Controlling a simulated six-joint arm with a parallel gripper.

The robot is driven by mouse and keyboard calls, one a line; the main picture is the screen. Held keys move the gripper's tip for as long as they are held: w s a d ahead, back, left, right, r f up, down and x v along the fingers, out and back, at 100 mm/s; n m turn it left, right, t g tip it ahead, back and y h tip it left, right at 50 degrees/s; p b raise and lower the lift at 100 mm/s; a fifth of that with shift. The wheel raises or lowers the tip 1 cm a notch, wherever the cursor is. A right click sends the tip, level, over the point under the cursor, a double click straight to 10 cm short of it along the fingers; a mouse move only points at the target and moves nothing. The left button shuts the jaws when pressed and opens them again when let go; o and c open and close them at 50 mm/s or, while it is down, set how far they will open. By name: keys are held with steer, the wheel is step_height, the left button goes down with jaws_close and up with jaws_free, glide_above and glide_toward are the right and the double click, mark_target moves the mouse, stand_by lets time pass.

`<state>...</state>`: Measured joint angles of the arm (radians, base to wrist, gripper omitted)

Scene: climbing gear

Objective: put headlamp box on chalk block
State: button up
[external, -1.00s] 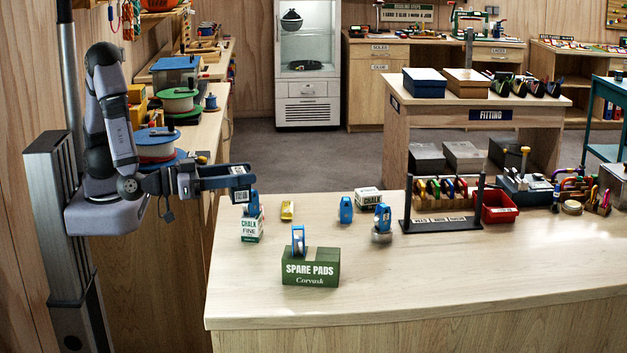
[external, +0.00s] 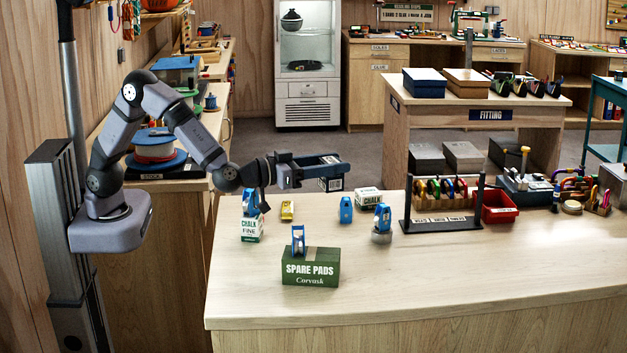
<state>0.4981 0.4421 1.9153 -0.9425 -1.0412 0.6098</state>
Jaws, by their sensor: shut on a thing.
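My gripper (external: 335,166) is shut on a small dark box with a white label, which I take to be the headlamp box (external: 331,185). It hangs in the air above the back part of the counter, with its upper part hidden by the fingers. The chalk block (external: 368,197), low and white with dark lettering, lies on the counter to the right of the held box in the picture and lower than it. Its top looks clear.
A blue device (external: 346,210) stands just left of the chalk block, and another blue device (external: 382,219) stands in front. A dark rack (external: 441,222) is to the right. A chalk carton (external: 251,229) and a green spare pads box (external: 310,268) stand left. The front right counter is bare.

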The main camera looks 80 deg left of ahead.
steer(key=w+a+b, duration=0.3)
steer(key=w+a, duration=0.8)
steer(key=a, duration=0.3)
steer(key=n+y+b, duration=0.1)
steer(key=y+b, duration=0.1)
glide_above(369, 191)
steer(key=f, duration=0.2)
steer(key=shift+g, duration=0.4)
steer(key=shift+s+d+f+p, duration=0.1)
steer(key=shift+f+p, duration=0.35)
steer(key=shift+f, duration=2.25)
steer(key=shift+d+f+p, duration=0.1)
steer(key=shift+f+p, duration=0.35)
steer(key=shift+f, duration=2.2)
steer(key=shift+f, duration=0.1)
steer(key=shift+f, duration=0.1)
steer(key=o, duration=1.2)
steer(key=shift+o, duration=0.2)
steer(key=shift+r, duration=0.2)
